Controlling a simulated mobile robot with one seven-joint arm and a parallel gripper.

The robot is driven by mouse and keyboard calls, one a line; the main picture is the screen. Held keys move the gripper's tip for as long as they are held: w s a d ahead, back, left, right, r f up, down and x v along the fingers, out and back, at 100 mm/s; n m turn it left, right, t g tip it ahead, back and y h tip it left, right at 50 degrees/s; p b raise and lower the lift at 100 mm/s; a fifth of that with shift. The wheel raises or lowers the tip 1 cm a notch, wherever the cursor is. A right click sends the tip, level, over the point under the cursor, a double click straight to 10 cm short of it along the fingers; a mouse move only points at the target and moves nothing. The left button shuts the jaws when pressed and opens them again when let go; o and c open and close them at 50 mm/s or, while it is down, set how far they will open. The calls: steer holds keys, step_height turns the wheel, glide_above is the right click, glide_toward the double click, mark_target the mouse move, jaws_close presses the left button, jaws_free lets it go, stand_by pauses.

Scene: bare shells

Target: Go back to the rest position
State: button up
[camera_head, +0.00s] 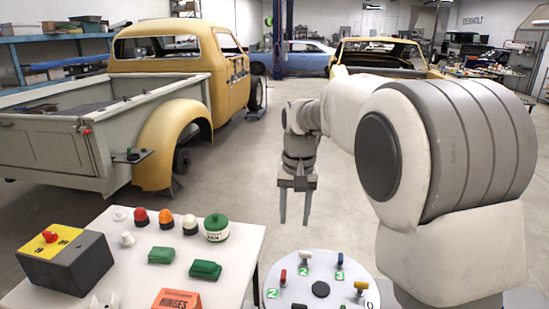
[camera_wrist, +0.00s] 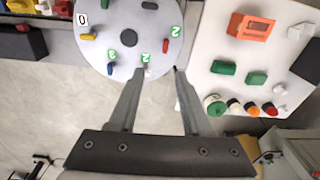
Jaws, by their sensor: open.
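My gripper (camera_head: 295,205) hangs in front of my arm, fingers pointing down, beyond the far edge of the round white table. It is open and nothing shows between its fingers. In the wrist view the two fingers of my gripper (camera_wrist: 160,72) stand apart, with the rim of the round table (camera_wrist: 118,68) and the white table (camera_wrist: 215,50) past their tips. In the head view the round table (camera_head: 343,268) is at the bottom middle, just nearer than my gripper. The gripper touches nothing that I can see.
The white table (camera_head: 232,262) at lower left carries a yellow-and-black box with a red button (camera_head: 65,258), green blocks (camera_head: 205,270), a green-and-white tin (camera_head: 216,228), coloured domes and an orange box (camera_head: 177,299). A yellow pickup (camera_head: 168,62) stands behind. Open floor lies beyond my gripper.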

steer(key=s+d+r+t, duration=0.1)
steer(key=s+d, duration=0.3)
steer(key=s, duration=0.9)
steer(key=s+d+r+n+t, duration=0.1)
steer(key=s+d+r+t, duration=0.1)
steer(key=s, duration=1.1)
steer(key=d+t, duration=0.1)
steer(key=d, duration=0.1)
steer(key=shift+s+d+r+n+t, duration=0.15)
steer(key=shift+d+n+t, duration=0.15)
steer(key=shift+t, duration=0.1)
steer(key=shift+d, duration=0.15)
